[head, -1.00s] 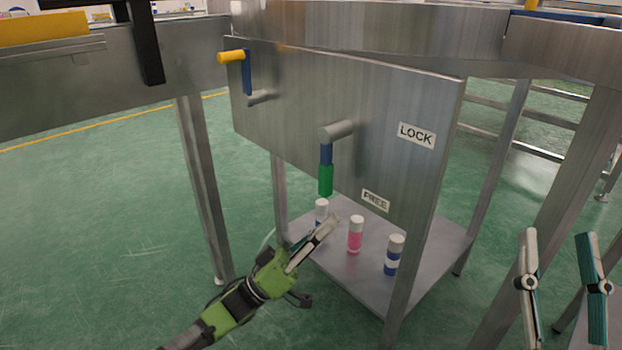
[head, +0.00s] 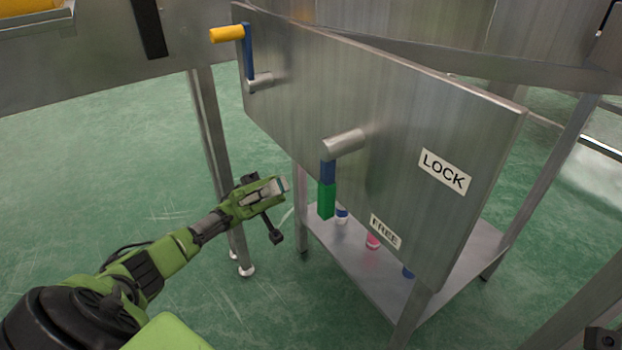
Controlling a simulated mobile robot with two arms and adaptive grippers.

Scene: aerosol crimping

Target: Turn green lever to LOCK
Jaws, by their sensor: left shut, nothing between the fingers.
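The green lever (head: 327,199) hangs straight down from its blue arm and metal pivot on the front of the steel panel. Its end is beside the FREE label (head: 385,231). The LOCK label (head: 445,171) is up and to the right of the lever. My left gripper (head: 281,185) is shut and empty, to the left of the green lever and apart from it in the picture.
A yellow-handled crank (head: 228,34) with a blue arm sits at the panel's upper left. Below the panel, a shelf (head: 372,284) holds several cans, mostly hidden. A table leg (head: 213,150) stands behind my left gripper. Green floor is open at left.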

